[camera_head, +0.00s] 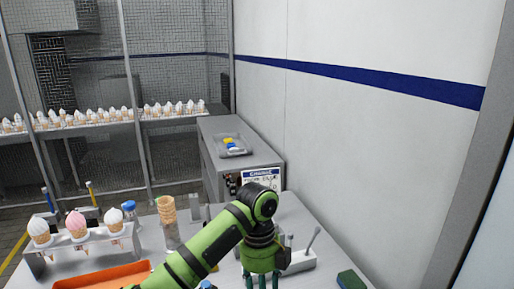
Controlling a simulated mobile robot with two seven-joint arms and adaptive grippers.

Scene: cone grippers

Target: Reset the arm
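My green and black arm (208,248) comes in from the lower left, bends at an elbow and points down over the grey table. I take it to be my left arm, from the side it enters. Its gripper (262,282) hangs at the bottom edge, with dark teal fingers partly cut off by the frame. I cannot tell whether it is open or shut, or holds anything. My other gripper is not in view.
A rack (80,246) holds three ice cream cones at left, near an orange tray (100,277). A stack of cones (167,210) stands behind the arm. A grey scoop holder (300,261) and green sponge (351,279) lie right of the gripper. A wall bounds the right.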

